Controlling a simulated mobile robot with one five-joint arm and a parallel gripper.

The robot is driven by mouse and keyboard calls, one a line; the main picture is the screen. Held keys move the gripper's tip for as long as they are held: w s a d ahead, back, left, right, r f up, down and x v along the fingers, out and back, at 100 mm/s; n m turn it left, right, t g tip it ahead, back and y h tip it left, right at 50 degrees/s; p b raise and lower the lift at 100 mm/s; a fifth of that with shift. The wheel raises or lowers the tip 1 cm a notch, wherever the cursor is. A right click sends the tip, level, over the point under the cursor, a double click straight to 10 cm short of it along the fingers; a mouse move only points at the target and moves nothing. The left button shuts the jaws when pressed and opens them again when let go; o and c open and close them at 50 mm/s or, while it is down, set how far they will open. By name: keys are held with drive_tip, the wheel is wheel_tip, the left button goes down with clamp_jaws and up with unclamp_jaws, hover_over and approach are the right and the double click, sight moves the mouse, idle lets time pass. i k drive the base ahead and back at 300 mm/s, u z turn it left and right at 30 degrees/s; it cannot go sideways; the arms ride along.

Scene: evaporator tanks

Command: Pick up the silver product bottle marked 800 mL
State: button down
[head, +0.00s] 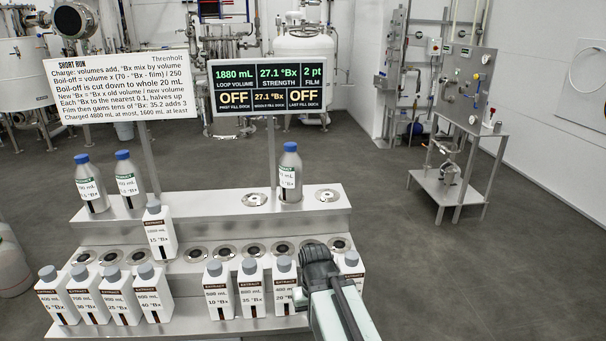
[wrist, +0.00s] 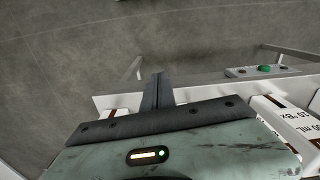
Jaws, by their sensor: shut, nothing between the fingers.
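Three silver bottles with blue caps stand upright on the upper step in the head view. Two are at the left, one at the far left (head: 90,187) and one beside it (head: 129,184). Their labels end in "00 mL"; I cannot read the first digits surely. The third silver bottle (head: 290,175) stands on a round dock right of centre; its label is too small to read. My gripper (wrist: 158,92) is shut and empty in the wrist view, its fingers together over the floor. In the head view my arm reaches over the right of the lower steps, away from the silver bottles.
White extract cartons (head: 217,290) with grey caps line the lowest step, and one (head: 158,230) stands higher at the left. A rules sign (head: 120,85) and a display (head: 268,88) rise behind the steps. A steel trolley (head: 462,135) stands right; floor between is clear.

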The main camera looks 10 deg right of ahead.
sight(290, 163)
drive_tip(key=u, duration=3.45)
drive_tip(key=k, duration=1.3)
drive_tip(key=z, duration=1.15)
drive_tip(key=i, duration=1.25)
drive_tip(key=u, duration=0.05)
